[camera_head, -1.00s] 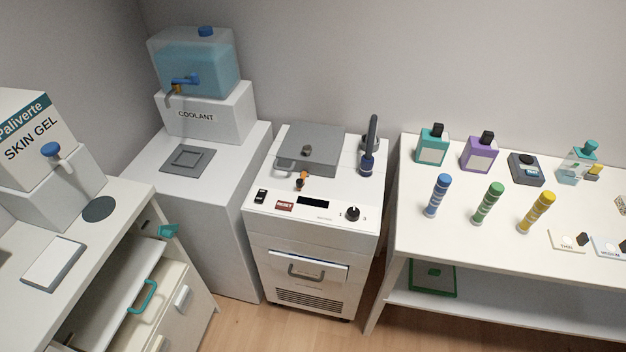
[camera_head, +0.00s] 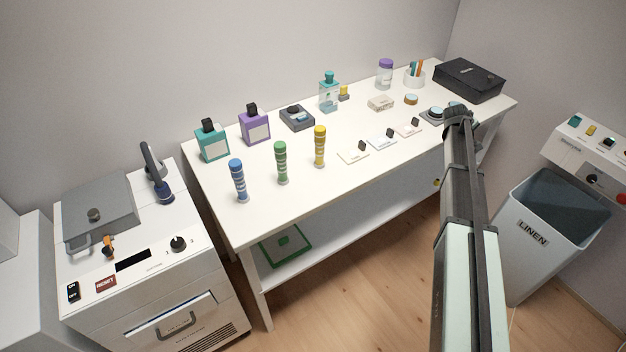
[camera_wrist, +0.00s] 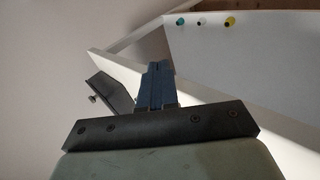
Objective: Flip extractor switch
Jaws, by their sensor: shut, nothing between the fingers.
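No switch labelled as the extractor's can be read. A small black rocker switch (camera_head: 73,292) sits on the white machine's front left, beside a red RESET label (camera_head: 105,284). A white control panel (camera_head: 600,155) at the right edge carries small coloured controls, a dark knob and a red button; its labels are too small to read. My arm rises in front of the table's right part in the head view, where the fingertips are hidden. In the wrist view my gripper (camera_wrist: 156,85) has its blue fingers together and empty, apart from any surface as far as I can tell.
The white table (camera_head: 225,205) holds bottles, striped cylinders (camera_head: 281,163), small cards and a black box (camera_head: 470,80). A LINEN bin (camera_head: 532,234) stands below the panel. The wooden floor between table and bin is partly clear. The wrist view shows a pale surface with small coloured pieces.

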